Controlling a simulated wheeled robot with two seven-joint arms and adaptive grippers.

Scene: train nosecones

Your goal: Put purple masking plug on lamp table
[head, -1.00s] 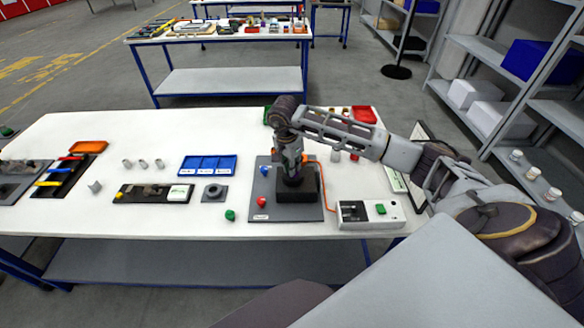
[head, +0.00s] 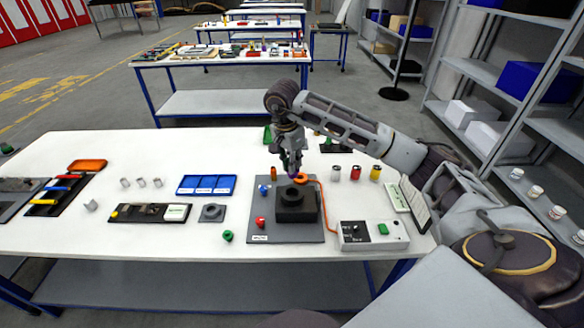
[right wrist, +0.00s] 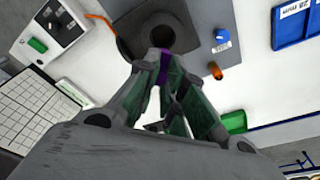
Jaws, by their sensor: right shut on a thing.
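My right gripper (head: 292,172) is shut on the purple masking plug (right wrist: 163,68), a narrow purple piece between its fingertips in the right wrist view. In the head view only a small bit of purple shows at the fingertips. The gripper is above and just behind a black block (head: 285,214) with a round hole in its top, apart from it. The block stands on a dark grey board (head: 260,231) on the white table (head: 100,233). I cannot tell from the frames which thing is the lamp table. My left gripper is not in view.
Red (head: 265,222) and blue (head: 263,189) knobs stand on the board's left side. An orange cable (head: 322,203) runs to a control box (head: 370,235) at right. A blue tray (head: 206,194), small cups and a green piece (head: 228,236) lie around. The table's front left is clear.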

